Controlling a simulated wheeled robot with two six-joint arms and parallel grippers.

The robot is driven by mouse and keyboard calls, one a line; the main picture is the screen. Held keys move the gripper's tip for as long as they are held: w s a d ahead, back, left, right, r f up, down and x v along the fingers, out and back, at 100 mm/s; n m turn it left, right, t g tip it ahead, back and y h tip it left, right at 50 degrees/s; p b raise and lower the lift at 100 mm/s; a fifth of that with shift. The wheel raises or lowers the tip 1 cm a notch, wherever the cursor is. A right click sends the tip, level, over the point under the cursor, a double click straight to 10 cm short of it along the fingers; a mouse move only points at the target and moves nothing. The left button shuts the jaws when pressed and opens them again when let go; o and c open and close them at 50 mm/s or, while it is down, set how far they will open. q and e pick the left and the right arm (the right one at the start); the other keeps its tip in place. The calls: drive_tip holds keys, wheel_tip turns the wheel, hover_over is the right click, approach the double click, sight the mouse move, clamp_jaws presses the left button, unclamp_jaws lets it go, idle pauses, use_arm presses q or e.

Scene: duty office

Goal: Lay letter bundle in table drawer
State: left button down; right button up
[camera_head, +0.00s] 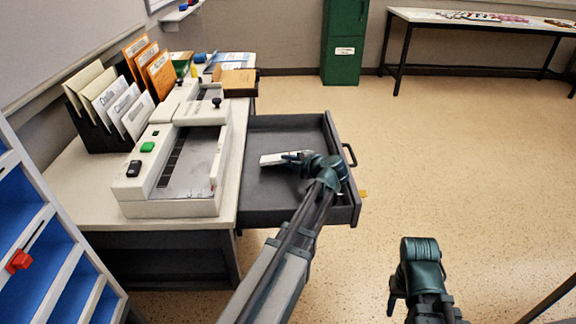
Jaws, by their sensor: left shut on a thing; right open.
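The table drawer (262,205) is dark grey and pulled open to the right of the table. A flat white letter bundle (271,159) shows inside the drawer's outline, toward its back. My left gripper (297,157) is over the drawer and shut on the right end of the bundle. I cannot tell whether the bundle touches the drawer floor. The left wrist hides part of the drawer's right side. My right gripper (394,296) is open and empty, low in front of the drawer, above the floor.
A white machine (130,195) with a green button stands on the table (75,180), left of the drawer. Upright letters and orange folders (160,75) stand behind it. A blue-shelved rack (50,260) is at the left.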

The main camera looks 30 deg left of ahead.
use_arm(q)
drive_tip(key=shift+f, duration=0.15)
drive_tip(key=c, duration=0.9)
unclamp_jaws()
drive_tip(key=shift+r, duration=0.2)
drive_tip(key=shift+s+d+r, duration=0.1)
drive_tip(key=shift+d+r, duration=0.1)
drive_tip(key=shift+p+v, duration=2.5)
drive_tip(key=shift+v, duration=3.25)
